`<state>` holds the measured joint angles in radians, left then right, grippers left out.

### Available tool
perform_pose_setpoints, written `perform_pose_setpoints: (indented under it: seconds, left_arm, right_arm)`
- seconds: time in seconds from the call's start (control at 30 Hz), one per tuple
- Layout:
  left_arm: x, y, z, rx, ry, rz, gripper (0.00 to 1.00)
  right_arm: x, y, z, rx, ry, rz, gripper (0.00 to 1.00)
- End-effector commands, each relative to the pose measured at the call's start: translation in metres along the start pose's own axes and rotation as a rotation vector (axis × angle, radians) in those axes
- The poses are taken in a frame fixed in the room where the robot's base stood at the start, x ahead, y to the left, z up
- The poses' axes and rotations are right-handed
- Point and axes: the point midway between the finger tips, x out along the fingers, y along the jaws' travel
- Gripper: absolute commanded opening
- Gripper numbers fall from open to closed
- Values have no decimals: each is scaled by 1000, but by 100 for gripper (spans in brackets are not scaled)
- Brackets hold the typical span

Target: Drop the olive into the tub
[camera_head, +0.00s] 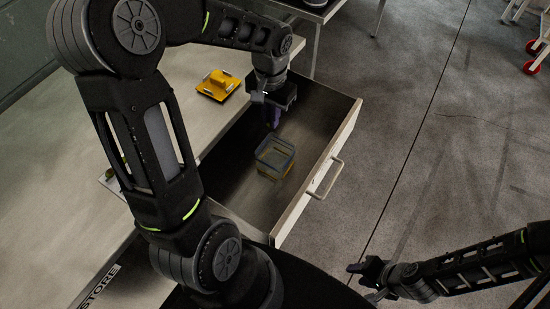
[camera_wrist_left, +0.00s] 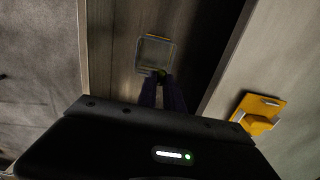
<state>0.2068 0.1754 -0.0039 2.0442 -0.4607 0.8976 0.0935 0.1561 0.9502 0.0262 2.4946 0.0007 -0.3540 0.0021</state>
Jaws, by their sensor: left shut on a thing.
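The tub (camera_head: 275,157) is a small clear square container with a yellowish lower part. It stands inside the open drawer (camera_head: 318,167), and it also shows in the left wrist view (camera_wrist_left: 141,54). My left gripper (camera_head: 272,125) points down into the drawer, just behind the tub in the head view. In the left wrist view its dark fingers (camera_wrist_left: 162,80) are shut on the small green olive (camera_wrist_left: 161,72), which appears at the tub's near edge. The olive cannot be made out in the head view. My right gripper (camera_head: 362,282) is open and empty over the floor, at the lower right.
A yellow block-like object (camera_head: 218,84) lies on the table (camera_head: 205,125) left of the drawer; it also shows in the left wrist view (camera_wrist_left: 258,114). The drawer walls and front with its handle (camera_head: 326,180) surround the tub. A cart with red wheels (camera_head: 533,47) stands far right.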

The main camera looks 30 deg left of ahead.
Motion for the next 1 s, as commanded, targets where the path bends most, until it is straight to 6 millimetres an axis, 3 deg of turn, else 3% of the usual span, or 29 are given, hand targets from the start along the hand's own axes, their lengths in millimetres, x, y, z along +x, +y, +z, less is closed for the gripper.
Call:
perform_pose_setpoints:
  seconds: [0.47, 1.0]
  left_arm:
    - [6, -2, 3, 1, 0, 0, 0]
    - [59, -1, 3, 0, 0, 1, 0]
  right_arm:
    - [4, 2, 0, 0, 1, 0, 36]
    - [40, 15, -2, -2, 5, -3, 36]
